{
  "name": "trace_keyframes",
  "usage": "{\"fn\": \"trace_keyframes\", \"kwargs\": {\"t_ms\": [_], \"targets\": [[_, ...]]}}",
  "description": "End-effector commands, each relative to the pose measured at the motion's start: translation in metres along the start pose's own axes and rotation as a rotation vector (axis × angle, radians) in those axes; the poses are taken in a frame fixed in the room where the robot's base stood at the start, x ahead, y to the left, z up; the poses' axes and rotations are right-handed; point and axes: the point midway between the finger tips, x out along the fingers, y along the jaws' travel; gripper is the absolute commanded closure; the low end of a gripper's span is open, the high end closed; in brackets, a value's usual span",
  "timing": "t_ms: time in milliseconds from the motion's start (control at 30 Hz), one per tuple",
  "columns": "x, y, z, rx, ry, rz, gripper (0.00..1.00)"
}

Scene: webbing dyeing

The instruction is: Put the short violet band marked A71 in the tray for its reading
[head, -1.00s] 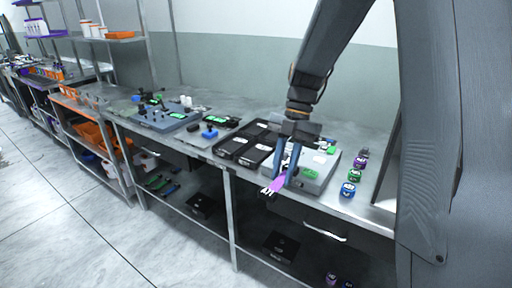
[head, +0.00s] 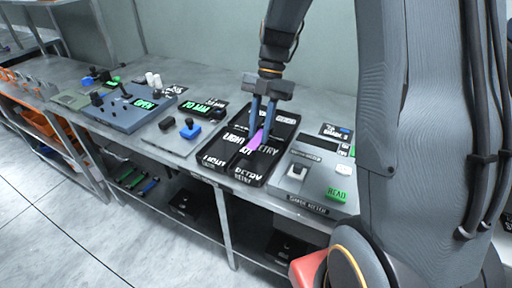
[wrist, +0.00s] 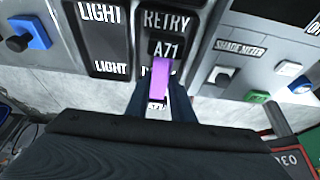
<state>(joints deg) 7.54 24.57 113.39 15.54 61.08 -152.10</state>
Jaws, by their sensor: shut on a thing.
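My gripper (head: 262,128) points down over the black trays and is shut on the violet band (head: 254,141). In the wrist view the band (wrist: 160,78) sticks out from between the fingers, with its black tag reading A71 (wrist: 166,50) at the far end. The band is over the tray marked RETRY (head: 249,175); whether it touches the tray floor I cannot tell. The tray marked LIGHT (head: 213,162) lies directly to the left. The grey shade meter (head: 312,172), with a green READ button (head: 338,195), stands to the right.
Left of the trays are a blue block with a black knob (head: 190,129) and a green-lit 70 MM display (head: 197,106). Farther left is a grey machine with a lit OPEN sign (head: 145,104). The bench's front edge runs close before the trays.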

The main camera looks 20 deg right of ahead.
Motion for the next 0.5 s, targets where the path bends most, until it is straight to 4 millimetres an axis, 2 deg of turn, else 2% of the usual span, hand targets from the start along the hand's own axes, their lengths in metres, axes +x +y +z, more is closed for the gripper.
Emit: {"fn": "trace_keyframes", "kwargs": {"t_ms": [100, 267, 500], "targets": [[0.018, 0.001, 0.005, -0.002, 0.002, -0.003, 1.0], [0.03, 0.002, 0.01, -0.006, 0.001, -0.003, 1.0], [0.059, 0.002, 0.021, -0.004, 0.003, -0.004, 1.0]]}}
